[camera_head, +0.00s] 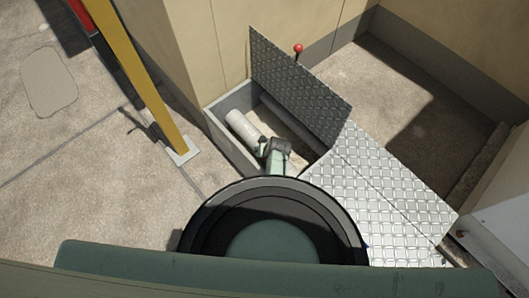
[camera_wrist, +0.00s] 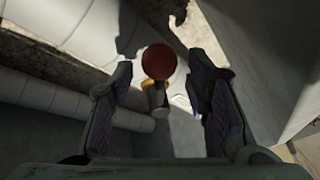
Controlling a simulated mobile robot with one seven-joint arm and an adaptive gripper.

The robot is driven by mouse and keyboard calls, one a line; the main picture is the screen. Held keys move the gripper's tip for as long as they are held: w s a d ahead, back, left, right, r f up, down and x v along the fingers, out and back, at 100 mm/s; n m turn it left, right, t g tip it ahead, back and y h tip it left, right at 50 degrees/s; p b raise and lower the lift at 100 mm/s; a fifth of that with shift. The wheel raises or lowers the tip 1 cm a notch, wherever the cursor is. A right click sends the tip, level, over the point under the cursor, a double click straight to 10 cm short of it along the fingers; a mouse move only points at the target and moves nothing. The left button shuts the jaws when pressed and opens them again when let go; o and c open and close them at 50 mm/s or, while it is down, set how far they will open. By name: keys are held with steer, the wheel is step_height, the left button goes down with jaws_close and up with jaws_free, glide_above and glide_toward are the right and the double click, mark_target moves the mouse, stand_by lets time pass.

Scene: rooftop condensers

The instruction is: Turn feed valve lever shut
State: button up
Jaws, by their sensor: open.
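In the wrist view a round dark red knob (camera_wrist: 159,62) shows end-on, with a brass-coloured part and a grey cylindrical piece behind it. My gripper (camera_wrist: 161,88) is open, one finger on each side of the knob in the picture. I cannot tell whether the fingertips reach its depth, and no contact shows. In the head view my arm reaches into an open floor pit, and its fingertips are hidden. A red ball on a thin stalk (camera_head: 298,48) stands behind the raised plate. I cannot tell whether it is the same knob.
A raised tread-plate cover (camera_head: 298,88) stands along the pit's far side. Another tread plate (camera_head: 395,190) lies to the right. A pale wrapped pipe (camera_head: 243,127) runs in the pit. A yellow post (camera_head: 130,65) stands at left, with open concrete around it.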

steer(key=shift+r, duration=0.1)
steer(key=v, duration=1.2)
steer(key=shift+d, duration=0.1)
steer(key=shift+c, duration=0.6)
